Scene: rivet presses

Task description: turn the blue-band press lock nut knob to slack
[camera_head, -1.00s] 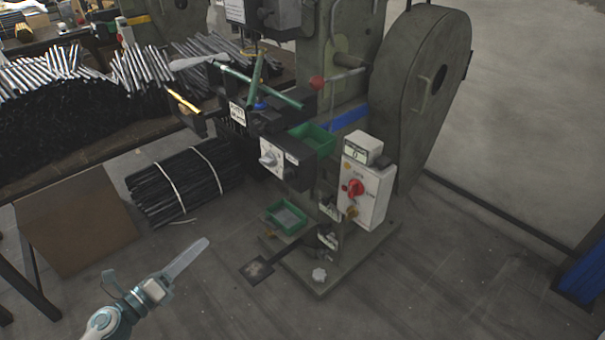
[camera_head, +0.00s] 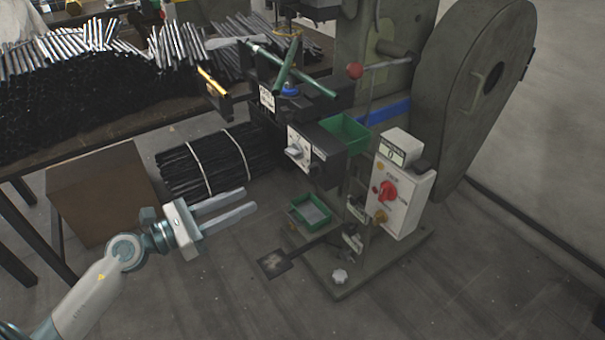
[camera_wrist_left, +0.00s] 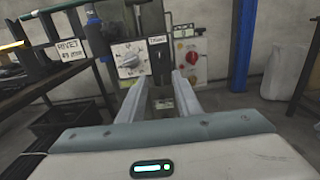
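The press with a blue band (camera_head: 396,112) stands right of centre in the head view. On its front, a black box carries a white dial plate with a pale knob (camera_head: 294,152). The knob also shows in the left wrist view (camera_wrist_left: 131,61), ahead of the fingers; its markings are too small to read. My left gripper (camera_head: 248,201) is open and empty, below and left of the knob in the head view and apart from it. In the wrist view its two fingers (camera_wrist_left: 160,85) point toward the press with a gap between them. My right gripper is out of view.
A white control box with a red knob (camera_head: 388,191) is right of the dial. Green trays (camera_head: 345,134) sit on the press. A rod table is at left, with a bound bundle (camera_head: 208,162) and cardboard box (camera_head: 98,195) below.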

